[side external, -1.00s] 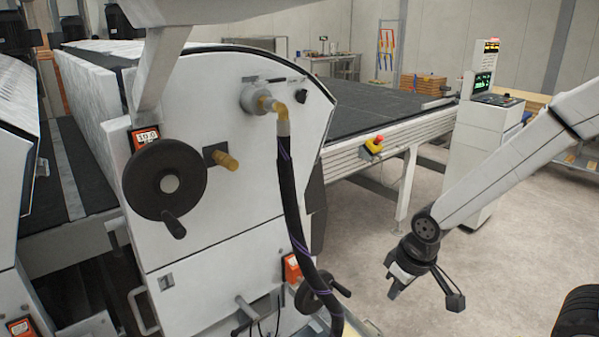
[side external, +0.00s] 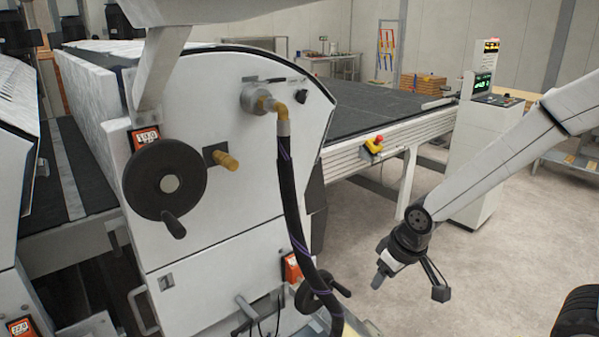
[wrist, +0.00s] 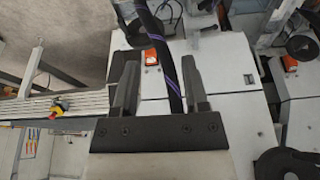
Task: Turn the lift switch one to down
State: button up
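No part is clearly readable as lift switch one. A small dark square fitting (side external: 166,281) sits on the lower front panel of the white coater (side external: 240,190); I cannot tell whether it is the switch. It appears to show in the wrist view (wrist: 249,80) too, right of my fingers. My gripper (side external: 384,268) hangs in free air right of the coater, apart from it. In the wrist view my gripper (wrist: 159,62) has its two dark fingers spread apart, with nothing held between them.
A black hose (side external: 290,210) hangs down the coater's front and appears beyond my fingers in the wrist view. A large black handwheel (side external: 165,180) and a smaller one (side external: 318,292) stick out. A conveyor (side external: 385,115) with a red emergency button (side external: 377,141) stands behind.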

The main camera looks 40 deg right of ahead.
jog(key=w+d+r+m+t, duration=0.25)
jog(key=w+r+t, duration=0.2)
jog(key=w, duration=0.65)
jog(key=m+t, duration=0.3)
jog(key=t, duration=0.7)
send_near(306, 97)
jog(key=w, duration=0.2)
jog(key=shift+r, duration=0.1)
jog(key=shift+w, duration=0.15)
jog(key=shift+w, duration=3.7)
grip_shut()
